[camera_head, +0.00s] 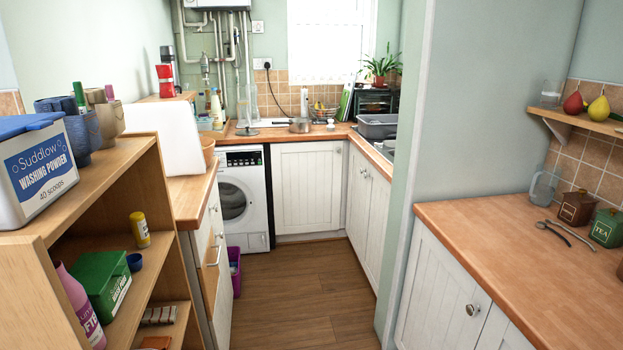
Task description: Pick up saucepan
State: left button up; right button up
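A small metal saucepan (299,126) sits on the wooden worktop at the far end of the kitchen, above the cabinet to the right of the washing machine. Neither of my grippers shows in the head view.
A wooden shelf unit (152,257) with a washing powder tub (40,172) stands at the near left. A worktop (520,262) is at the right. The floor (290,292) between is clear towards the washing machine (243,200). A purple bin (234,268) stands low at left.

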aim_at(299, 126)
jog(key=i, duration=2.2)
jog(key=i+u, duration=0.1)
jog(key=i, duration=0.55)
jog(key=i+l+u, duration=0.1)
jog(key=i, duration=0.6)
jog(key=i+l+u, duration=0.1)
jog(key=i, duration=0.55)
jog(key=l, duration=0.1)
